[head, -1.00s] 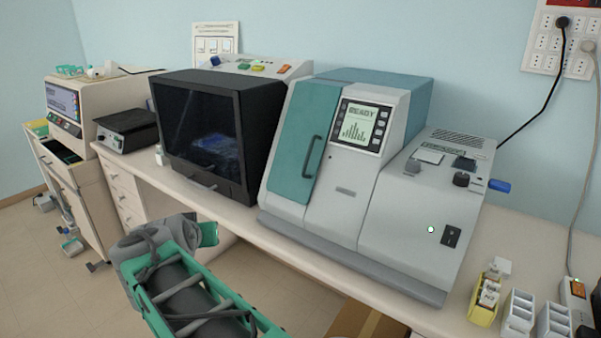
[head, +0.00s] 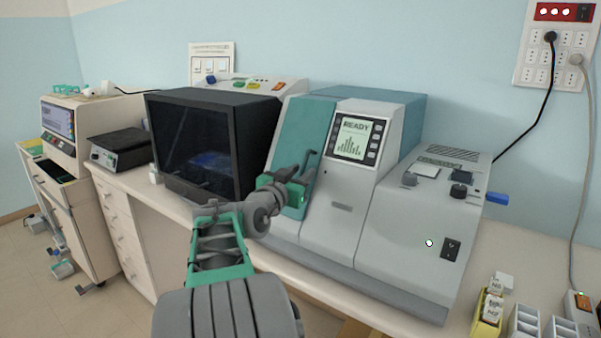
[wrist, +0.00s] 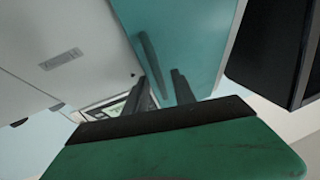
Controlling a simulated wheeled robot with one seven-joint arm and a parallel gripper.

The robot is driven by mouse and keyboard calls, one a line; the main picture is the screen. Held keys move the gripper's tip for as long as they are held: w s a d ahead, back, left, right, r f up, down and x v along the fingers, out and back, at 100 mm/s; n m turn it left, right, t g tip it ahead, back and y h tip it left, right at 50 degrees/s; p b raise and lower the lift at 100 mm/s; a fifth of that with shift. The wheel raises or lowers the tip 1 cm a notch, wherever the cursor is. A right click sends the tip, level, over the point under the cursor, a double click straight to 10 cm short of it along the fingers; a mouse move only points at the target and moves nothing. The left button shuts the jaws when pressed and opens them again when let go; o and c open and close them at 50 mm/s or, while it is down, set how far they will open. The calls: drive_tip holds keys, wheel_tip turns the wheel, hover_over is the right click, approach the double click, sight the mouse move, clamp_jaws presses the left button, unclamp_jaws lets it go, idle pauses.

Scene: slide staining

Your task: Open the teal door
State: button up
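The teal door (head: 297,135) is on the left part of the grey-and-teal machine and looks shut. It fills the upper middle of the wrist view (wrist: 196,35). Its dark bar handle (wrist: 153,62) stands upright on the door. My gripper (head: 308,166) is in front of the door at handle height, and its hand covers part of the door in the head view. In the wrist view, the two dark fingers (wrist: 160,78) are apart, with the handle ahead of and roughly between their tips. I cannot tell whether they touch it.
A black-fronted box (head: 200,145) stands close to the left of the teal door. The machine's READY screen (head: 355,138) is just right of the door. A yellow rack (head: 488,308) sits at the bench's right front.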

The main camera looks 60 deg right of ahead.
clamp_jaws()
idle(1.4)
